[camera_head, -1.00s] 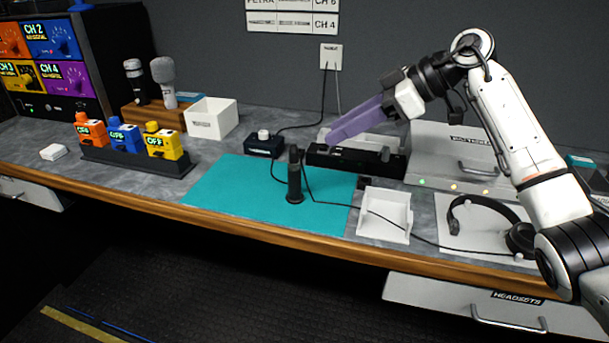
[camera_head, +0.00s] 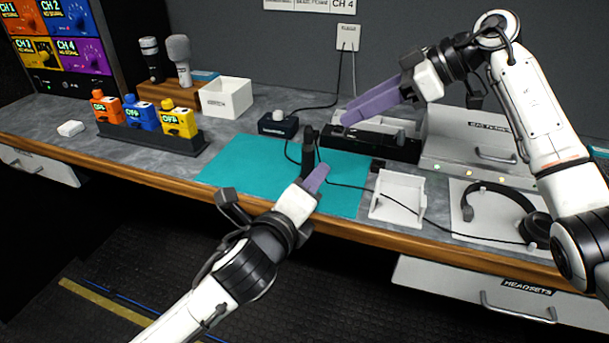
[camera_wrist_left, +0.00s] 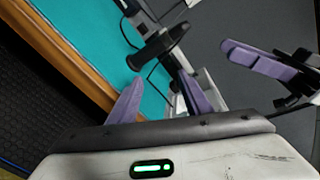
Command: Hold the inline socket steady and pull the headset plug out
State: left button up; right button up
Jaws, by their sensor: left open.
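The inline socket is a dark upright cylinder (camera_head: 307,160) in a black holder on the teal mat (camera_head: 240,165). It also shows in the left wrist view (camera_wrist_left: 160,46), ahead of the fingers. A black cable runs from it to the headset (camera_head: 490,190); I cannot make out where the plug meets the socket. My left gripper (camera_head: 316,180) is open just in front of the socket, its purple fingers pointing at it; in the left wrist view nothing is between them (camera_wrist_left: 160,98). My right gripper (camera_head: 350,113) hangs above and right of the socket, fingers apart and empty.
A white open tray (camera_head: 398,197) stands right of the mat. A black box with a knob (camera_head: 278,125) and a long black unit (camera_head: 370,143) lie behind. Orange, blue and yellow packs (camera_head: 150,118) stand on the left. The mat's left part is clear.

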aim_at(307, 167)
pick_arm(q)
jog(key=m, duration=0.1)
jog(key=w+m+y, duration=0.1)
jog(key=m, duration=0.1)
jog(key=w+m, duration=0.1)
jog(key=shift+f+m+y, duration=0.3)
jog(key=shift+w+a+f+m+y, duration=0.15)
jog(key=shift+w+m+y, duration=0.2)
jog(key=shift+m, duration=0.65)
jog(key=m, duration=0.1)
jog(key=w+m+y, duration=0.1)
jog(key=m, duration=0.1)
jog(key=shift+w+a, duration=0.25)
jog(key=shift+a, duration=0.15)
jog(key=x, duration=1)
jog(key=shift+c, duration=0.6)
